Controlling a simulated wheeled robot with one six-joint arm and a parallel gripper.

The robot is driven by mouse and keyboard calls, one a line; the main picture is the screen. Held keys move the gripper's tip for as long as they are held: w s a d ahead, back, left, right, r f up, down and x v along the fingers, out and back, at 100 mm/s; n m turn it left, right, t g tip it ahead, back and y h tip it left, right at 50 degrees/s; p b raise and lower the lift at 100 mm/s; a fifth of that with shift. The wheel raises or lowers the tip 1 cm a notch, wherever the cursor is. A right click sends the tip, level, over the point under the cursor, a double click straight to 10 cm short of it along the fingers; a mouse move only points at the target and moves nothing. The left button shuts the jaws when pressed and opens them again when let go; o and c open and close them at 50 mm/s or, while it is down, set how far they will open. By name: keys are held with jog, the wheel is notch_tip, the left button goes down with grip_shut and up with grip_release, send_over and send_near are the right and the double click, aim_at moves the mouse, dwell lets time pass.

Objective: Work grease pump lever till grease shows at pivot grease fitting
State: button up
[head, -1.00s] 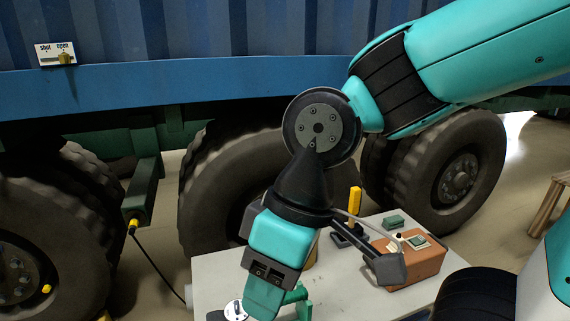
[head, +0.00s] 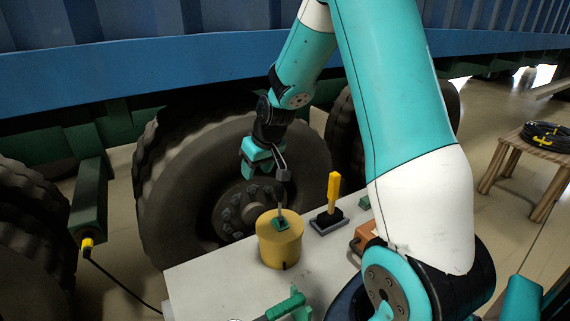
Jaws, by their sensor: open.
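A yellow drum (head: 278,248) stands on the white table, with a green block (head: 281,223) on its lid and a short dark upright rod (head: 280,203) above it; this looks like the grease pump and its lever. My gripper (head: 265,172) is open and empty, hanging above and slightly left of the rod, in front of the big wheel. I cannot tell if it touches the rod. A green box under the trailer has a yellow fitting (head: 87,243) at its lower end, with a black hose (head: 125,277) hanging from it. No grease is discernible there at this size.
A yellow upright handle on a black base (head: 332,200) stands right of the drum. A green tool (head: 288,305) lies at the table's (head: 210,275) front. An orange box (head: 364,236) is partly hidden by my arm. A wooden stool (head: 530,150) with coiled hose is far right.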

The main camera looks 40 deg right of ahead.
jog(key=m+h, duration=0.2)
send_near(280, 185)
jog(key=shift+b+x, duration=2.65)
jog(key=shift+x, duration=1.9)
jog(key=shift+f, duration=0.1)
